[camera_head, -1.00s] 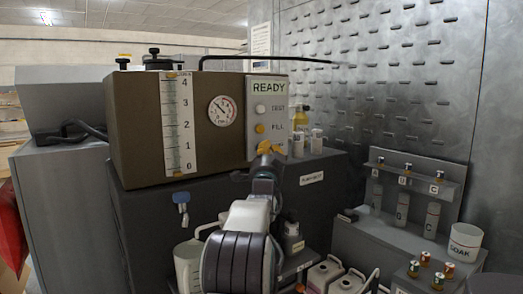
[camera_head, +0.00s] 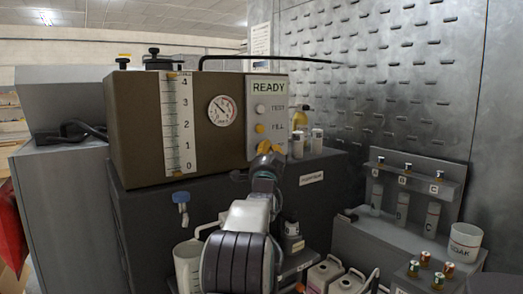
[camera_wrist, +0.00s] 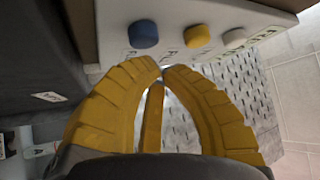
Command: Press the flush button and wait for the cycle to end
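The brown washer unit (camera_head: 145,125) has a pale control panel (camera_head: 266,95) with a READY sign (camera_head: 268,88). The panel shows a white TEST button (camera_head: 260,108) and a yellow FILL button (camera_head: 260,128). In the wrist view a blue button (camera_wrist: 143,34) sits beside the yellow button (camera_wrist: 197,36) and the white button (camera_wrist: 234,38). The blue button is hidden behind my gripper in the head view; its label is not legible. My gripper (camera_head: 265,147) is shut and empty, its yellow fingertips (camera_wrist: 161,70) together just short of the blue button, apart from it.
A blue tap (camera_head: 181,199) hangs on the front above a white jug (camera_head: 188,262). Bottles (camera_head: 298,143) stand right of the panel. A rack (camera_head: 415,180) with labelled tubes and a SOAK cup (camera_head: 465,242) stands on a grey bench at right.

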